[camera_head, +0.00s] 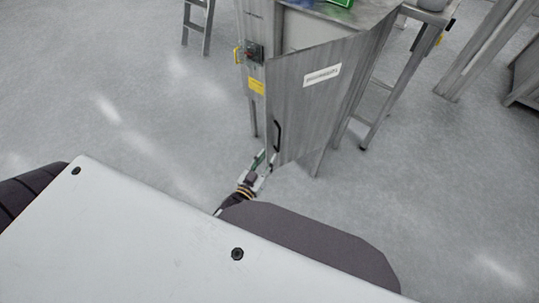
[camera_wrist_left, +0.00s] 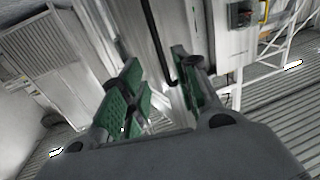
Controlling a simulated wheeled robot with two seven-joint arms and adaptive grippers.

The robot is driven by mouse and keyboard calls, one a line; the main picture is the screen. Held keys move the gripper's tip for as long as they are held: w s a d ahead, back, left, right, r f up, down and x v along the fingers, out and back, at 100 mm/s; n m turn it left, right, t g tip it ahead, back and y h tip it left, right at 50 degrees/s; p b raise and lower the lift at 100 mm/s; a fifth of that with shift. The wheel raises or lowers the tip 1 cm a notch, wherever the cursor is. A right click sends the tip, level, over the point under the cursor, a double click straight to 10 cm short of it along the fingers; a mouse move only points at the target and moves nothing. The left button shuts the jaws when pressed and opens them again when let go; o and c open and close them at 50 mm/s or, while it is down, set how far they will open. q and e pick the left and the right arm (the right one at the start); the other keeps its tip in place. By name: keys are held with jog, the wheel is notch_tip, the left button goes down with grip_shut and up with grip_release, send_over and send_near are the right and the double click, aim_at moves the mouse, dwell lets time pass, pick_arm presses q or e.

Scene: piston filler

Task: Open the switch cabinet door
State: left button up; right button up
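The switch cabinet (camera_head: 255,90) stands in the middle of the head view. Its grey door (camera_head: 325,100) stands at an angle to the cabinet front, with a pale gap showing above its top edge, so it looks ajar. A black bar handle (camera_head: 277,135) is near the door's lower left edge. My left gripper (camera_head: 262,160) is by that edge, just below the handle. In the left wrist view, the left gripper's green-padded fingers (camera_wrist_left: 158,75) are apart, with the black handle (camera_wrist_left: 154,42) between or just beyond them; contact cannot be told. My right gripper is not in view.
A red switch on a dark box (camera_head: 254,53) and a yellow label (camera_head: 256,86) are on the cabinet's left side. A metal stand (camera_head: 375,110) is on the right, and a small ladder-like frame (camera_head: 197,25) is behind left. The floor on the left is clear.

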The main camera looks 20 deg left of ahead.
pick_arm(q)
jog(key=shift+s, duration=0.65)
jog(key=shift+c, duration=0.2)
